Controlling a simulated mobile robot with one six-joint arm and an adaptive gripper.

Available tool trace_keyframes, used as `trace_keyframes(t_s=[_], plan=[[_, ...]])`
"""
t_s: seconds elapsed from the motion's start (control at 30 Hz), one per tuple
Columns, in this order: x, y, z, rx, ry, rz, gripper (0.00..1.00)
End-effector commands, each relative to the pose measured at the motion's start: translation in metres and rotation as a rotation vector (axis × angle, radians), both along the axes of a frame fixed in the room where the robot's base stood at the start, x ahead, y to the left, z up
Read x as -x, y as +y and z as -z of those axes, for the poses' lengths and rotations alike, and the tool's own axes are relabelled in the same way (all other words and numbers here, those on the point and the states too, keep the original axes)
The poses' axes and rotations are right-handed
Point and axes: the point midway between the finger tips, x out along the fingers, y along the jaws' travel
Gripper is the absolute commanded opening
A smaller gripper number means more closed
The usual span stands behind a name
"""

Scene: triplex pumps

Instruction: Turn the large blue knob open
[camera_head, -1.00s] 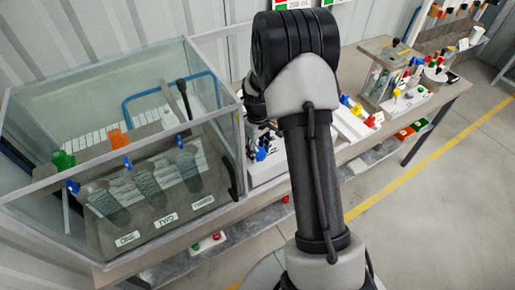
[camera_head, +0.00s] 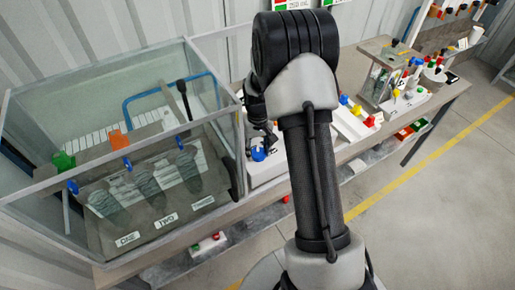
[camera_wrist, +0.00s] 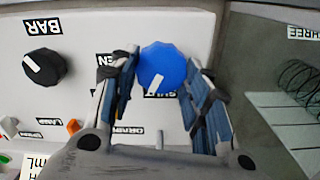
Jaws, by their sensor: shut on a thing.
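The large blue knob (camera_wrist: 162,68) sits on a white panel in the wrist view, with its white pointer line aimed down-left toward the SHUT label (camera_wrist: 160,95). Another label, partly hidden by the left finger, ends in "EN" (camera_wrist: 104,60). My gripper (camera_wrist: 163,80) has one finger on each side of the knob and is shut on it. In the head view the blue knob (camera_head: 258,154) shows just below my gripper (camera_head: 262,133), beside the tank; my arm hides part of the panel.
A black BAR knob (camera_wrist: 44,68) is on the same panel, left of my gripper. A glass tank (camera_head: 120,140) stands close on the left in the head view. More panels with coloured knobs (camera_head: 352,118) line the bench to the right. Open floor lies in front.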

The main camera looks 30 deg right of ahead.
Motion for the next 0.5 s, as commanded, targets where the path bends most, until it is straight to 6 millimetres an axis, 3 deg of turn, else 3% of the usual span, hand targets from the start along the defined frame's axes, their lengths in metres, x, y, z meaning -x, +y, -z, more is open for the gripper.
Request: trace_keyframes(t_s=[0.5], plan=[[0.0007, -0.0024, -0.0007, 0.000, -0.001, 0.491, 0.20]])
